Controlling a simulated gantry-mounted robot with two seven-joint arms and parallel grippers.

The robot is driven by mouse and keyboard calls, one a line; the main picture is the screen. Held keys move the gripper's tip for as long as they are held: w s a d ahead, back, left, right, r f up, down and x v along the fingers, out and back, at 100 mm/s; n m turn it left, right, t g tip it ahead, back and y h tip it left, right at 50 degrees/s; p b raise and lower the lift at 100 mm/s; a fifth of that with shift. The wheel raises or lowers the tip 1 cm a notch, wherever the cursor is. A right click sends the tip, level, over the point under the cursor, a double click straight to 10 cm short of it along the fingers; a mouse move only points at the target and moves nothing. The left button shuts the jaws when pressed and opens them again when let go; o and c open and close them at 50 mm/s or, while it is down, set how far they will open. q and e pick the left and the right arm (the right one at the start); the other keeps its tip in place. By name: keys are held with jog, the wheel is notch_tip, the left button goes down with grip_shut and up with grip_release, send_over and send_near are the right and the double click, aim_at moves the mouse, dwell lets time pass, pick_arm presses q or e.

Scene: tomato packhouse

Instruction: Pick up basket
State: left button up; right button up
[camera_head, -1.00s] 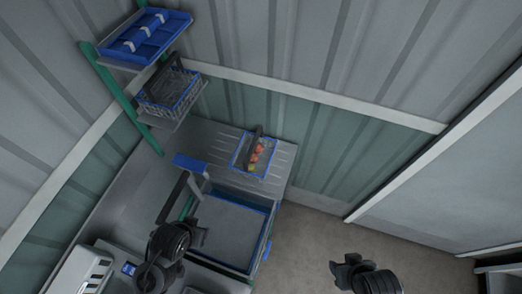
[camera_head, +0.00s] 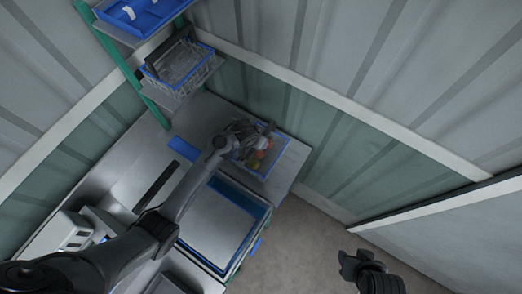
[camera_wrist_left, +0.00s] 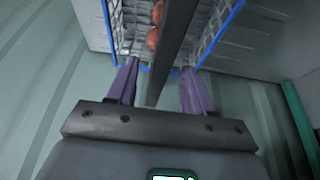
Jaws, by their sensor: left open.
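The basket (camera_head: 272,158) is a small wire basket with a blue rim and a few red and yellowish tomatoes, standing on the counter by the wall. My left gripper (camera_head: 243,130) is over its back left part and hides some of it. In the left wrist view, the basket (camera_wrist_left: 236,12) fills the top, with a dark bar-like handle (camera_wrist_left: 170,45) crossing it. The left gripper's two purple-grey fingers (camera_wrist_left: 158,68) are apart, one on each side of the handle; contact is not visible. My right gripper (camera_head: 350,264) is at the lower right, over floor, away from the basket.
A blue-rimmed tray (camera_head: 262,216) sits in front of the counter (camera_head: 208,112). A green-framed rack at the upper left holds a grey wire basket (camera_head: 180,62) and a blue crate (camera_head: 143,15). Corrugated wall stands close behind the basket. Floor at right is clear.

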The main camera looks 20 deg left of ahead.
pick_arm(q)
jog(key=shift+x, duration=2.15)
jog(key=shift+w+f, duration=0.4)
jog(key=shift+f, duration=0.2)
jog(key=shift+f, duration=0.25)
grip_shut()
jog(key=shift+r, duration=0.1)
